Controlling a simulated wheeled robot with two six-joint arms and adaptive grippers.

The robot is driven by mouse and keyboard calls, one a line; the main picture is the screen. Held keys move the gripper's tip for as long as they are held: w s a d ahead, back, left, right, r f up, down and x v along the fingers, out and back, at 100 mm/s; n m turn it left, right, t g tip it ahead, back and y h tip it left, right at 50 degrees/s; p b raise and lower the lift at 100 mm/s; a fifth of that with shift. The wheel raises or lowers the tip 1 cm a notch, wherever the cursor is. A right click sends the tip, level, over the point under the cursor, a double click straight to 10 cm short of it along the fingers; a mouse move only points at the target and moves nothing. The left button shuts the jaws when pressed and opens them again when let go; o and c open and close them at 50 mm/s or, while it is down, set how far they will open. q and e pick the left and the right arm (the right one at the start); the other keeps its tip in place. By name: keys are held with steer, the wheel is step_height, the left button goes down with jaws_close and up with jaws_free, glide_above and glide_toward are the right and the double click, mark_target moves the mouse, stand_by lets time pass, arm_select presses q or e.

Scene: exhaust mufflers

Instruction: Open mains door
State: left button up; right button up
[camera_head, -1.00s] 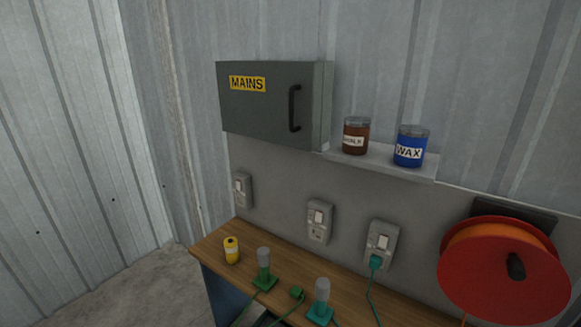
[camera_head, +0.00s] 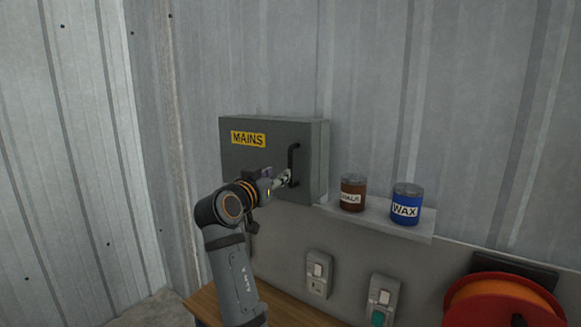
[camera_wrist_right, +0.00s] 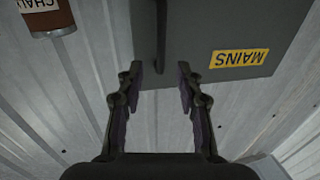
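The grey mains box (camera_head: 240,165), with its yellow MAINS label (camera_head: 248,139), hangs on the wall with its door shut. Its dark vertical handle (camera_head: 293,160) is on the right side of the door. My right gripper (camera_head: 286,179) is at the lower part of the handle. In the right wrist view, upside down, the right gripper (camera_wrist_right: 161,70) is open, and the handle (camera_wrist_right: 160,35) runs between the lines of its two fingers. I see no finger touching the handle. My left gripper is not in view.
A brown chalk tin (camera_head: 352,193) and a blue wax tin (camera_head: 406,205) stand on a small shelf (camera_head: 385,220) just right of the box. The wall left of the box is clear.

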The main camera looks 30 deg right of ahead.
mark_target(289, 166)
steer(key=p+x, duration=0.5)
steer(key=x, duration=0.4)
steer(key=shift+w+d+r, duration=0.1)
steer(key=shift+d, duration=0.1)
steer(key=shift+w+d, duration=0.35)
steer(key=shift+f, duration=0.2)
steer(key=c, duration=0.7)
jaws_close()
